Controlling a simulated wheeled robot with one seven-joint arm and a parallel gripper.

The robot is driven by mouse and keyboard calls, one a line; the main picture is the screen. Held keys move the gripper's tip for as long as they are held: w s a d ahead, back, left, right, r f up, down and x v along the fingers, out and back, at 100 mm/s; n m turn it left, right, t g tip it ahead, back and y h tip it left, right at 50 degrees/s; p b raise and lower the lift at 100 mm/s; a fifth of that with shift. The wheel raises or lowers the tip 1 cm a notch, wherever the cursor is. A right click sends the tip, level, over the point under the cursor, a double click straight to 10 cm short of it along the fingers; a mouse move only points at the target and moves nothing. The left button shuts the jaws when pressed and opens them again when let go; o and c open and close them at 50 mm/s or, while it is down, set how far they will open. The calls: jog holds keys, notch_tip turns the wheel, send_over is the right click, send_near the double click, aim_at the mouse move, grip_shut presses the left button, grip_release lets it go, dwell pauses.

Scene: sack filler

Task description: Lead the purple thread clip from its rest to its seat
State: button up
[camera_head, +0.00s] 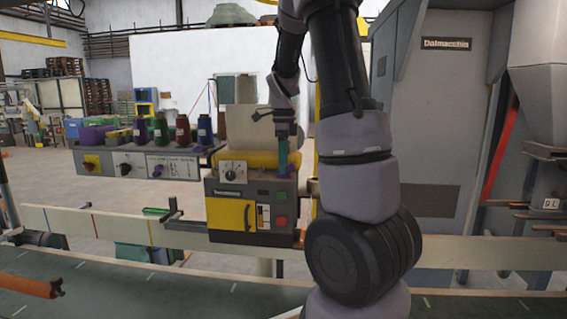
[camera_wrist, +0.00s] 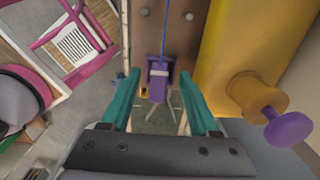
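The purple thread clip (camera_wrist: 157,88) hangs on a blue thread against a brown plate in the wrist view, with a pale band across it. My gripper (camera_wrist: 158,74) has two teal fingers spread apart. The clip shows between the fingertips, with a gap on each side; I cannot tell how deep it sits between them. In the head view my gripper (camera_head: 283,158) points down beside the sewing head's yellow top (camera_head: 246,159). A small purple spot shows just below it. A yellow spool-shaped peg (camera_wrist: 256,97) with a purple end (camera_wrist: 288,129) stands to the right. I cannot tell which part is the seat.
The grey machine box (camera_head: 252,212) with a yellow door stands behind the conveyor (camera_head: 150,285). A tall grey cabinet (camera_head: 430,130) is at the right. The yellow body (camera_wrist: 232,45) lies close to my right finger.

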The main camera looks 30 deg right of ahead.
jog(key=shift+r, duration=0.1)
notch_tip(320, 180, up, 11)
dwell(0.4)
jog(key=s+a+r+n+t+y, duration=0.1)
jog(key=s+a+n+t, duration=0.2)
jog(key=s+a+n, duration=0.3)
jog(key=s+a+n+t+y, duration=0.1)
jog(key=s+a+n+t, duration=0.3)
jog(key=s+n, duration=0.9)
jog(key=a+n, duration=0.1)
jog(key=a, duration=0.2)
jog(key=shift+s+r+n, duration=0.3)
jog(key=shift+r+n, duration=0.1)
jog(key=shift+a, duration=0.1)
